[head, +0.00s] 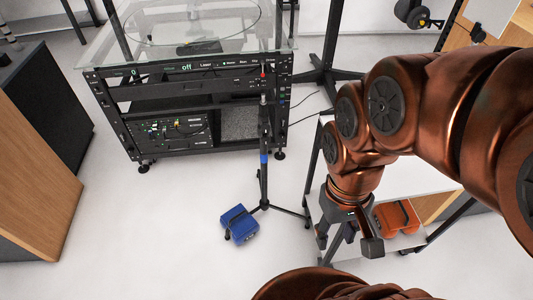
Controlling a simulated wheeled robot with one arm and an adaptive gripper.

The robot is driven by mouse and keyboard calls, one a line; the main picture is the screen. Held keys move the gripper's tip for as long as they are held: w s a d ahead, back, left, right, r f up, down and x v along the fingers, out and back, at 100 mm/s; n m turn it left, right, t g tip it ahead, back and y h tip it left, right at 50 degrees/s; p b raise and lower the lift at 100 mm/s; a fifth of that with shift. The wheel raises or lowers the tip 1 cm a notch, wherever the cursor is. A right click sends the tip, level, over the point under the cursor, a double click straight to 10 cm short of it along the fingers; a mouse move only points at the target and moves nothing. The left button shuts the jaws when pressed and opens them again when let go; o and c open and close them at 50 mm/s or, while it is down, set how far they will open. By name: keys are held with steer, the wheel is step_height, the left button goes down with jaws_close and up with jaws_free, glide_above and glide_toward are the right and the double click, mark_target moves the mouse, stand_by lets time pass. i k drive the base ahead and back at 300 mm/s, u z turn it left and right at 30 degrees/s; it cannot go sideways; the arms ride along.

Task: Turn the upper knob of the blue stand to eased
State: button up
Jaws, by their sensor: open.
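A slim black tripod stand with a blue band (264,158) stands on the floor in front of the equipment rack, left of my arm. Its legs spread near the floor. Its pole rises in front of the rack's right side. The upper knob is too small to make out, so its setting cannot be read. My gripper (347,240) hangs at the end of my copper arm, to the right of the stand and apart from it. Its dark fingers are spread, and I see nothing held between them.
A black rack (190,85) with a glass top stands behind the stand. A blue box (240,224) lies on the floor by the tripod legs. An orange box (396,218) sits on a low table beyond my gripper. The floor at front left is clear.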

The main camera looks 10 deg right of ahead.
mark_target(265, 128)
steer(key=u, duration=0.35)
steer(key=k, duration=0.45)
steer(key=u, duration=0.95)
steer(key=k, duration=0.9)
steer(key=u, duration=0.9)
steer(key=i, duration=1.2)
steer(key=z, duration=0.8)
steer(key=i, duration=0.8)
steer(key=z, duration=1.2)
steer(key=i, duration=0.25)
steer(key=z, duration=0.2)
